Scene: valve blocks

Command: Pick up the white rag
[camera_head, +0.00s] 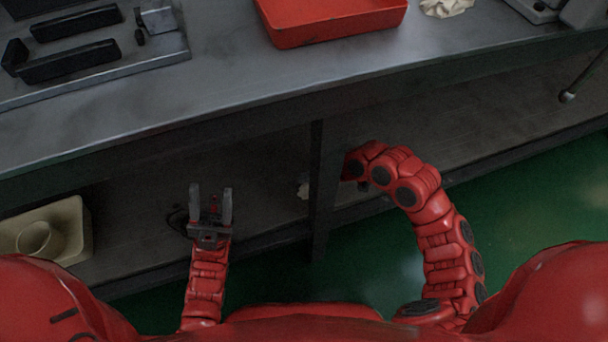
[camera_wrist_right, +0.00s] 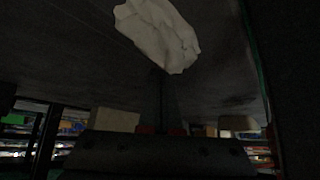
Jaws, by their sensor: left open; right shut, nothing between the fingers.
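A white crumpled rag (camera_wrist_right: 158,35) shows at the top of the right wrist view, lying against a dark grey surface. Another off-white rag (camera_head: 446,8) lies on the tabletop at the top right. My right arm reaches under the tabletop, its gripper hidden in the head view. In the wrist view my right gripper (camera_wrist_right: 168,100) is dark, shut and empty, apart from the rag. My left gripper (camera_head: 211,192) is open and empty.
A red tray (camera_head: 330,38) and a grey fixture with black blocks (camera_head: 95,50) stand on the workbench (camera_head: 235,75). A table leg (camera_head: 322,190) stands between my arms. A beige bin (camera_head: 75,222) is on the lower shelf at left. The green floor is clear.

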